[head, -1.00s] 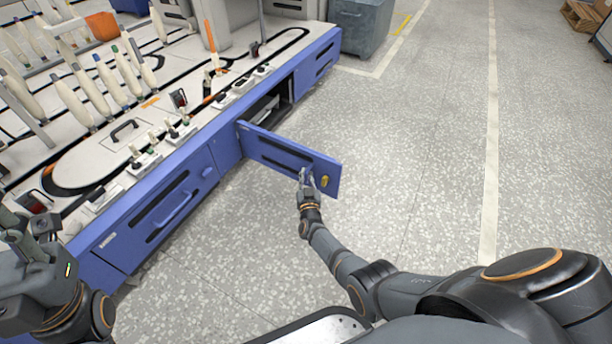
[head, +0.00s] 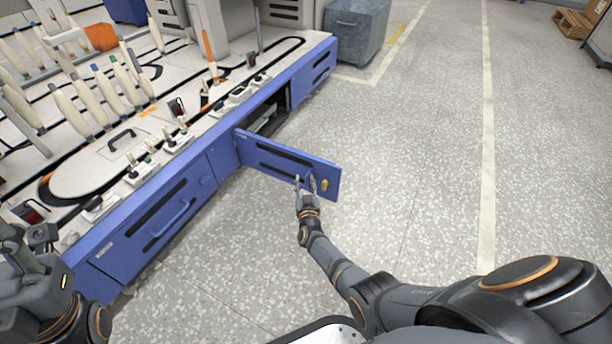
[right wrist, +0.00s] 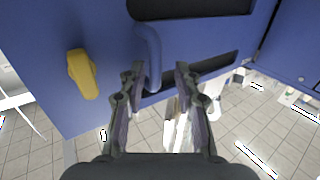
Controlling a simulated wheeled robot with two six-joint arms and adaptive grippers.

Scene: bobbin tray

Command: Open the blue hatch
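The blue hatch (head: 275,158) stands swung out from the front of the machine, with a dark opening behind its hinge side. In the right wrist view its inner or outer face fills the top, with a blue bar handle (right wrist: 153,55) and a yellow latch (right wrist: 83,73). My right gripper (head: 306,181) is at the hatch near its free end. Its fingers (right wrist: 160,78) are spread, with the handle's lower end between or just beyond them; contact cannot be told. My left gripper (head: 22,245) is at the lower left, partly cut off, its fingers unclear.
The machine's white top (head: 95,165) carries several bobbins. A closed blue panel with a handle (head: 172,218) lies left of the hatch. A grey bin (head: 357,30) stands beyond the machine. The speckled floor (head: 410,150) to the right is clear.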

